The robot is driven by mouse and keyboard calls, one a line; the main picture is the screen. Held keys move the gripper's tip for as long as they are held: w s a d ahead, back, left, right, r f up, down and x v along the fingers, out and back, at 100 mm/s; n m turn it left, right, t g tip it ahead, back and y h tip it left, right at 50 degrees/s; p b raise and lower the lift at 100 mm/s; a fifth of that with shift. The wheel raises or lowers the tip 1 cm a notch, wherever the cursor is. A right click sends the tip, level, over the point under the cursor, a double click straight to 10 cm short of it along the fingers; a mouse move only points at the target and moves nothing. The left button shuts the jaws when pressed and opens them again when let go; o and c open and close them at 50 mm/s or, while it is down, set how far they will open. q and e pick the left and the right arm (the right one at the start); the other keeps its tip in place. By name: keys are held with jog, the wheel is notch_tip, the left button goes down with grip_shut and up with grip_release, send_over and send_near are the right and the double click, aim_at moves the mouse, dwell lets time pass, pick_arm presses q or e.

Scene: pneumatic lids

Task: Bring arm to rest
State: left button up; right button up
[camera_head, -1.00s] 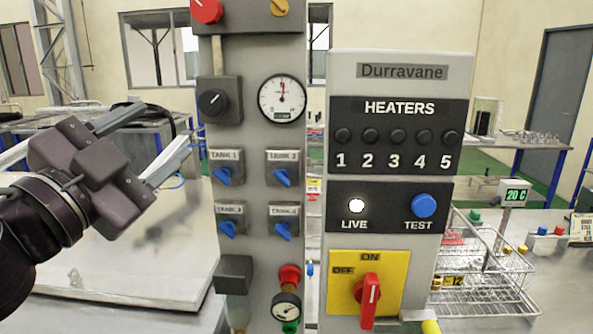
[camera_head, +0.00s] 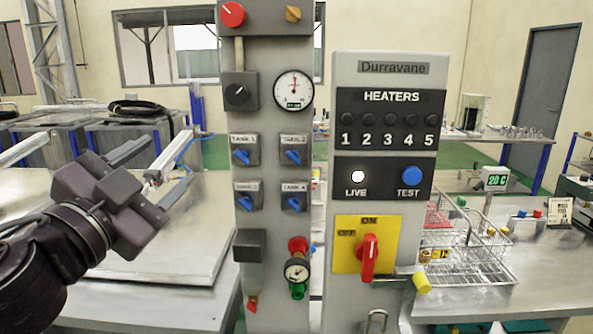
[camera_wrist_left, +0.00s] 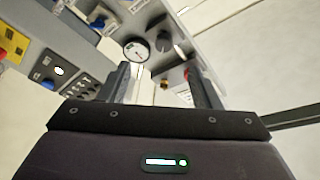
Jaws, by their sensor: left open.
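My left gripper (camera_head: 158,164) is at the left of the head view, with its two fingers apart and nothing between them. It is held in the air left of the grey pneumatic panel (camera_head: 266,215) and touches nothing that I can see. In the left wrist view its fingers (camera_wrist_left: 160,85) also stand apart, with the panel's white gauge (camera_wrist_left: 136,50) beyond them. My right gripper does not show in either view.
The Durravane heater box (camera_head: 385,75) stands right of the panel, its red switch (camera_head: 368,258) upright on a yellow plate. A wire basket (camera_head: 470,262) lies on the right bench. A metal table (camera_head: 130,290) is below my left arm.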

pick_arm(q)
notch_tip(320, 180, down, 23)
jog(key=w+a+n+g+y, duration=0.2)
jog(key=n+g+y, duration=0.3)
jog(key=n, duration=0.2)
jog(key=s+f+n+g, duration=0.2)
jog(key=s+f+g, duration=0.4)
jog(key=s+f, duration=0.5)
jog(key=s+f+n+g, duration=0.1)
jog(key=s+f+g, duration=0.5)
jog(key=f, duration=0.8)
notch_tip(320, 180, down, 27)
jog(key=s, duration=0.2)
jog(key=s+a+f, duration=0.1)
jog(key=s+f, duration=0.9)
jog(key=s+a+f+g, duration=0.1)
jog(key=s+a+f, duration=0.1)
jog(key=s+f, duration=0.8)
jog(key=shift+s+a+f+y, duration=0.25)
jog(key=shift+s+a+y, duration=0.05)
jog(key=shift+s, duration=0.05)
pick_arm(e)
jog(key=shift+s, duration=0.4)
